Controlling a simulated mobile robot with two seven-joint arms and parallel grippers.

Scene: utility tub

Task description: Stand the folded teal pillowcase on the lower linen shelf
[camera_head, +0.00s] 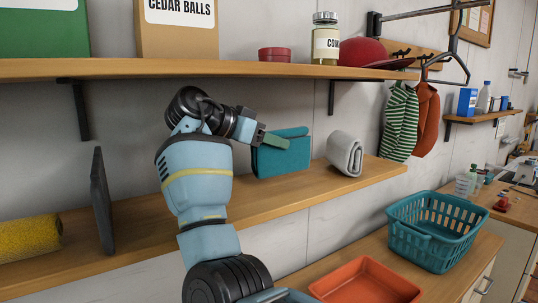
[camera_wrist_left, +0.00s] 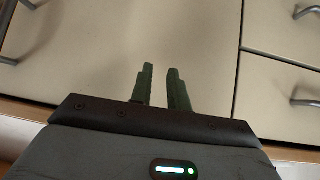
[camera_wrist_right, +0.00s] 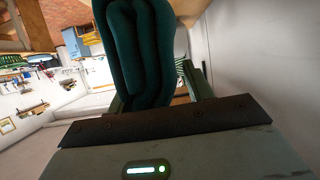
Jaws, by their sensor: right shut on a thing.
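The folded teal pillowcase (camera_head: 283,158) is upright at the lower linen shelf (camera_head: 330,190), left of a rolled grey-white cloth. Its bottom edge is at or just above the board; I cannot tell whether it touches. My right gripper (camera_head: 275,141) is shut on the pillowcase from the left, with a green finger across its face. In the right wrist view the pillowcase's dark teal folds (camera_wrist_right: 138,50) stand between the fingers. My left gripper (camera_wrist_left: 163,85) shows only in its wrist view, empty, its fingers a narrow gap apart, in front of cream cabinet fronts.
The rolled cloth (camera_head: 345,154) stands close to the pillowcase's right. A dark upright divider (camera_head: 101,200) and a yellow roll (camera_head: 28,237) are on the shelf's left. The upper shelf (camera_head: 200,69) hangs overhead. A teal basket (camera_head: 432,240) and orange tray (camera_head: 365,283) sit below.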

